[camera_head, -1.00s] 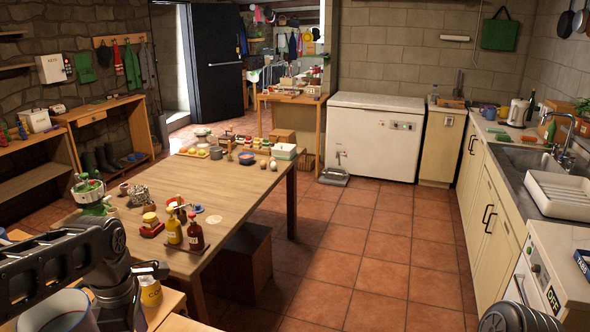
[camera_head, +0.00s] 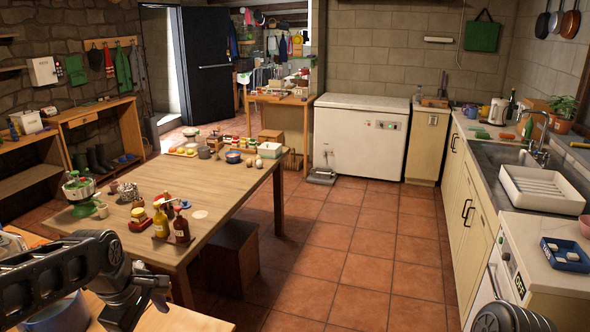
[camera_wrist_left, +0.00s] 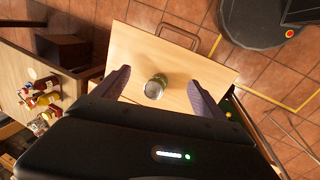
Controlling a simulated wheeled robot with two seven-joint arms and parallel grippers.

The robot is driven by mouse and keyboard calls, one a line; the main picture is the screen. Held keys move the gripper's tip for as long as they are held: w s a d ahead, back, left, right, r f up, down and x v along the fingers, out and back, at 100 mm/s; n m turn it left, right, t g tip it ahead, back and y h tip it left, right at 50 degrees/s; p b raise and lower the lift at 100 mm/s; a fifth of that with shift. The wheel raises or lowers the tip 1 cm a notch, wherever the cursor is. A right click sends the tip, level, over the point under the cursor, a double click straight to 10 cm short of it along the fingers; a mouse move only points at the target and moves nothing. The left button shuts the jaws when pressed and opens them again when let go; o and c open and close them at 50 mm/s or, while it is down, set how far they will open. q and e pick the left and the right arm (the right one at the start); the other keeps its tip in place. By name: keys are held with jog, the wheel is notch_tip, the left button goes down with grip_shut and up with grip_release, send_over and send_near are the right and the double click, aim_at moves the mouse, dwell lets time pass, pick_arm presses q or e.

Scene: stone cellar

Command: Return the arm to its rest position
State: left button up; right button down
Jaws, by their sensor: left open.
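My left arm comes in from the left in the head view. Its gripper (camera_head: 128,314) hangs at the lower left, over a light wooden top. In the left wrist view my left gripper (camera_wrist_left: 162,92) has its two fingers spread wide apart. A can (camera_wrist_left: 155,86) with a metal lid stands on the wooden top (camera_wrist_left: 140,48) below and shows in the gap between the fingers. No finger touches it in this view. In the head view the can is not visible. My right gripper is not in view.
A large wooden table (camera_head: 225,190) bears bottles (camera_head: 170,222), a green-and-white appliance (camera_head: 80,190) and several small items. A bluish round vessel (camera_head: 60,315) sits near the left arm. A white chest freezer (camera_head: 360,135) stands at the back. The tiled floor (camera_head: 345,240) is open in the middle.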

pick_arm(q)
jog(key=d+f+m+t+h+b, duration=0.15)
jog(key=d+f+m, duration=0.3)
jog(key=f, duration=0.45)
jog(key=w+d+f+m+b, duration=0.1)
jog(key=d+f+m+b, duration=0.1)
jog(key=d+f+m, duration=0.5)
jog(key=d+f+m+t+h+b, duration=0.1)
jog(key=d+f, duration=0.3)
jog(key=f, duration=0.7)
jog(key=s+d+f+m+g+b, duration=0.1)
jog(key=s+d+f+g+b, duration=0.1)
jog(key=s+f, duration=0.7)
jog(key=s+d+f+g+h+b, duration=0.1)
jog(key=s+d+f, duration=0.4)
jog(key=s+f, duration=0.5)
jog(key=shift+s+d+m+g+b, duration=0.25)
jog(key=shift+s+m+g+b, duration=0.1)
jog(key=shift+s+g+b, duration=0.75)
jog(key=shift+w+f+t, duration=0.1)
jog(key=shift+t, duration=0.15)
